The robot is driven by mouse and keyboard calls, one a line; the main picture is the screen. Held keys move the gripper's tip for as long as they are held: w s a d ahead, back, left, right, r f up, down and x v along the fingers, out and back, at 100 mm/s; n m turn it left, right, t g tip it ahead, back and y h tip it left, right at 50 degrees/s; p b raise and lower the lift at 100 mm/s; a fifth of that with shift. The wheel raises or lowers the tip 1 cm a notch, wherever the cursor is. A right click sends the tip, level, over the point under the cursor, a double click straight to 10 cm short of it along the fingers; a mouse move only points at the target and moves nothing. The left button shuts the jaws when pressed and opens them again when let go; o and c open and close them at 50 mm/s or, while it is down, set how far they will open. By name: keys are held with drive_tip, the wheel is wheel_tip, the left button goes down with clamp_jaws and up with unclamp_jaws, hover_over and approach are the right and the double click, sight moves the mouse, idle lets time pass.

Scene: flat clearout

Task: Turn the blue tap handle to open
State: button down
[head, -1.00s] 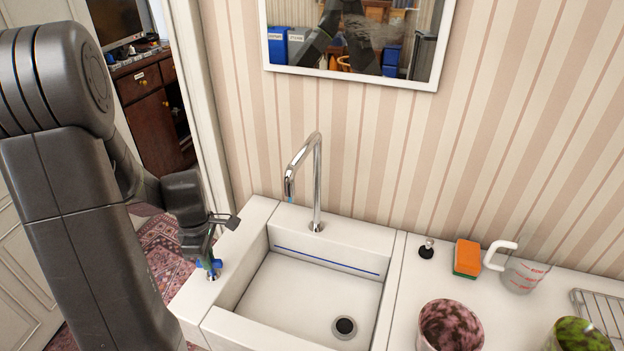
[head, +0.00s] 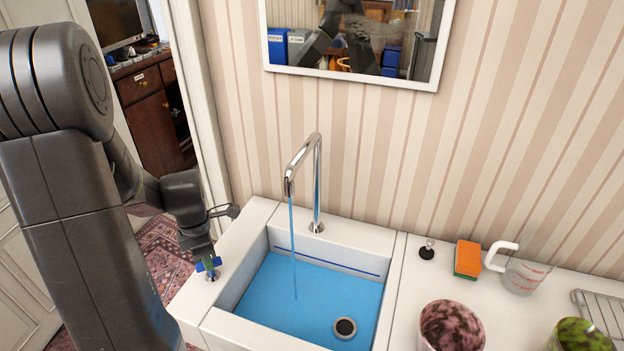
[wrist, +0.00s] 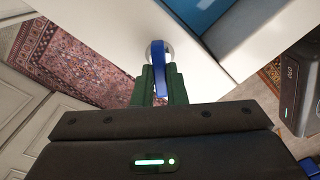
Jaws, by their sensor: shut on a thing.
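The blue tap handle (head: 208,266) sits on the left rim of the white sink (head: 228,262). My gripper (head: 209,258) is shut on the handle from above. In the wrist view the blue handle (wrist: 158,70) shows between my two green fingers (wrist: 159,84), with its round pale base at the far end. The chrome tap (head: 316,180) stands at the back of the sink, and a thin blue stream of water (head: 293,250) falls from its spout. Blue water (head: 290,293) covers the basin floor.
A dark plug (head: 426,251), an orange sponge (head: 467,259), a measuring jug (head: 525,272), a pink mottled cup (head: 451,327) and a green cup (head: 578,338) stand on the right counter. A wire rack (head: 602,307) lies at the far right. The mirror (head: 350,40) hangs above.

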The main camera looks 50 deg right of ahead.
drive_tip(key=n, duration=0.4)
idle(0.3)
drive_tip(key=shift+n, duration=0.3)
drive_tip(key=n, duration=0.3)
drive_tip(key=shift+n+b, duration=0.3)
drive_tip(key=shift+n, duration=0.1)
drive_tip(key=c, duration=1.3)
unclamp_jaws()
drive_tip(key=shift+r+p, duration=2.65)
drive_tip(key=shift+r, duration=0.9)
